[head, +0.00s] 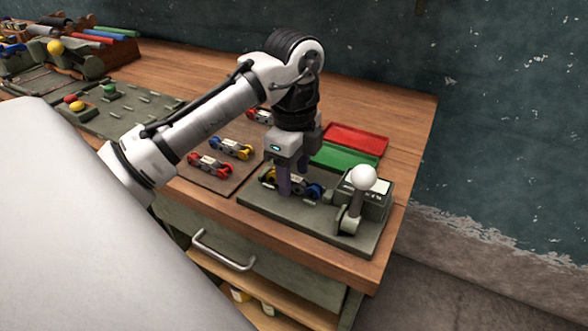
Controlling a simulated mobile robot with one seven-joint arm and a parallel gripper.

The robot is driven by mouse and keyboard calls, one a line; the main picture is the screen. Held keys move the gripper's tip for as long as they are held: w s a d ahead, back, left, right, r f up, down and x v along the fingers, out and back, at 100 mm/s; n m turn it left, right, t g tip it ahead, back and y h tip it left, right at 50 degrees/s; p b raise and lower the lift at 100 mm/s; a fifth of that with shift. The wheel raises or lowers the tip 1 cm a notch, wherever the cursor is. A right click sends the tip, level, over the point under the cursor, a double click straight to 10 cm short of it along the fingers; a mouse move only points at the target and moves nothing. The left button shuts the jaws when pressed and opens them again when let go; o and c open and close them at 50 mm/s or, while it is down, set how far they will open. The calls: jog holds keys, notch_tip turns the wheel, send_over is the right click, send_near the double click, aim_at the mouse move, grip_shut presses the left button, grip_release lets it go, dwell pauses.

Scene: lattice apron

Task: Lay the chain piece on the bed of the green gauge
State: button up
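A chain piece with a yellow end and a blue end (314,190) is at the dull green gauge (328,232), over the left part of its flat base. My gripper (294,183) points down at this piece, with one dark finger in front of it and the other behind. The near finger hides the middle of the piece. I cannot tell whether the fingers press on it, or whether it rests fully on the bed. The gauge has a block with a dial-like face and a lever with a white ball knob (363,178) on its right side.
A brown mat (222,183) left of the gauge holds a red chain piece (210,165), a blue and yellow one (231,148) and another red one (260,116). A red tray (357,139) and a green tray (345,157) lie behind the gauge. The bench's right edge is close.

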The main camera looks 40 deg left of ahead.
notch_tip(320, 180, up, 14)
jog(key=p, duration=0.1)
dwell(0.5)
jog(key=shift+f, duration=0.15)
